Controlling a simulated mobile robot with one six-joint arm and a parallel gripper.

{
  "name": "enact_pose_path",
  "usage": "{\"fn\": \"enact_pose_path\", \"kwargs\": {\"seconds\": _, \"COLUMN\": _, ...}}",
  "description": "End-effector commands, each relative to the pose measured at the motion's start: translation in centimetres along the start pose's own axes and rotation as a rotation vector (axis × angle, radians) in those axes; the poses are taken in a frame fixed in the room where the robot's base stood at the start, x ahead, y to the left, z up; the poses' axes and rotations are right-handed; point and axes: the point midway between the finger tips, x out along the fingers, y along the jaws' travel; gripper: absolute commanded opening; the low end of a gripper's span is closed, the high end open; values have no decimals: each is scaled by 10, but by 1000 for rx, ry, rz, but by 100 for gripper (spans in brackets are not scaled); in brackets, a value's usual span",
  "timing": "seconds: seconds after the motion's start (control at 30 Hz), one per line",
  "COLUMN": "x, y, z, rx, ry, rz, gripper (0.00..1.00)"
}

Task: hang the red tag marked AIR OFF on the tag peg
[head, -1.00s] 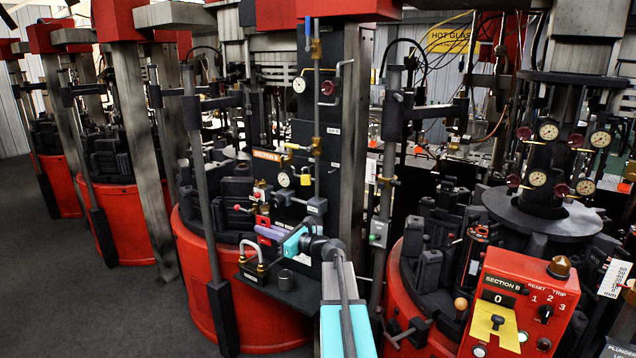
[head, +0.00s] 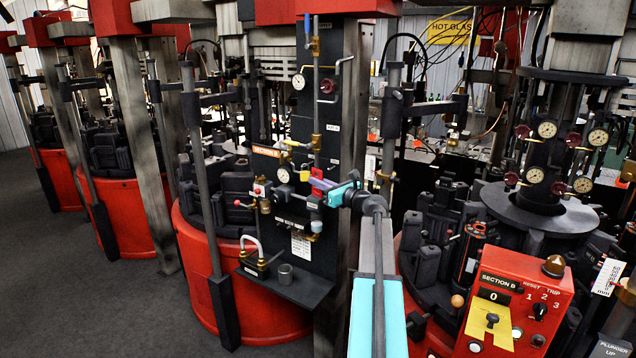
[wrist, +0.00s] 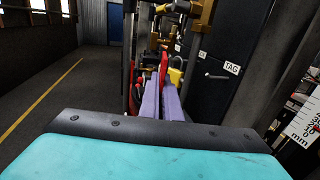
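My gripper (head: 324,185), with purple fingers, is level with the middle of the dark panel in the head view. In the wrist view its fingers (wrist: 160,98) are close together, and the red tag (wrist: 163,66) shows edge-on at their tips. The gripper looks shut on it; its AIR OFF lettering cannot be read. In the head view a bit of red (head: 316,172) shows by the fingertips. The tag peg (wrist: 216,76) is a short pale rod on the dark panel beside a white TAG label (wrist: 231,68), right of and apart from the fingers.
A shelf (head: 305,290) with a cup (head: 285,275) and a curved shackle stands below. Gauges, valves and pipes crowd the panel around the gripper. A red Section B control box (head: 520,300) stands at right. Open floor (head: 110,310) lies at left.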

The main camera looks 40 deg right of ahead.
Motion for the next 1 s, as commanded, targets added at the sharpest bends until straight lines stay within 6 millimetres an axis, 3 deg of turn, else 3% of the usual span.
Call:
{"fn": "enact_pose_path", "kwargs": {"seconds": 0.37, "x": 2, "y": -2, "z": -1, "rx": 0, "ry": 0, "rz": 1, "gripper": 0}}
{"fn": "enact_pose_path", "kwargs": {"seconds": 1.0, "x": 8, "y": -24, "z": -3, "rx": 0, "ry": 0, "rz": 2, "gripper": 0}}
